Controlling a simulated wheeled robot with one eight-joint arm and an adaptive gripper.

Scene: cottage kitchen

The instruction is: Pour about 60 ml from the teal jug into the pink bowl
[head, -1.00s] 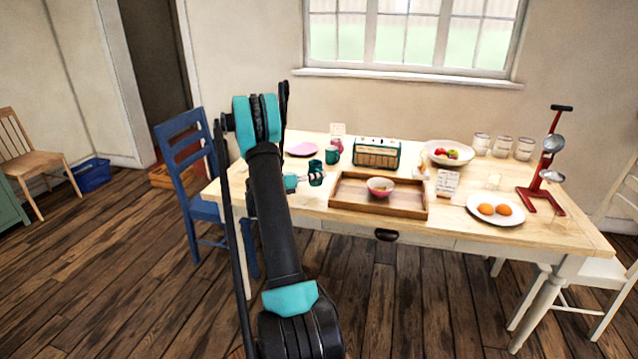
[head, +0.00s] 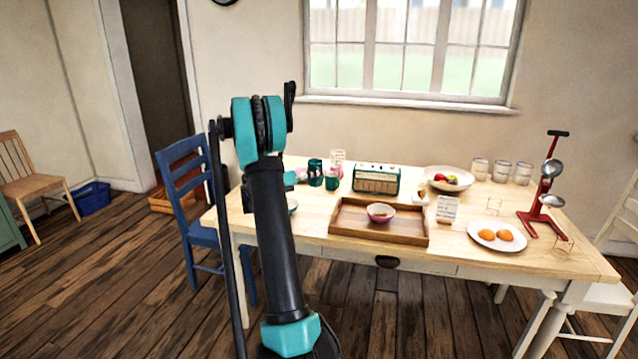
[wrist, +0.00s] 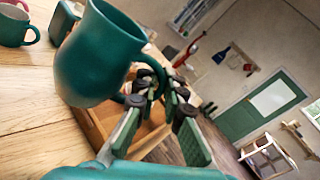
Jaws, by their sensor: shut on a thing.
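The teal jug (head: 315,168) is held above the left part of the table in the head view and looks roughly upright there. My gripper (wrist: 142,92) is shut on the jug's handle. In the head view my arm hides most of the gripper. The pink bowl (head: 380,216) stands on the wooden tray (head: 345,228), to the right of the jug and apart from it. The bowl does not show in the wrist view.
A teal mug (head: 332,182) stands close to the right of the jug, with a green radio (head: 376,179) behind the tray. The table's front left is mostly clear.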

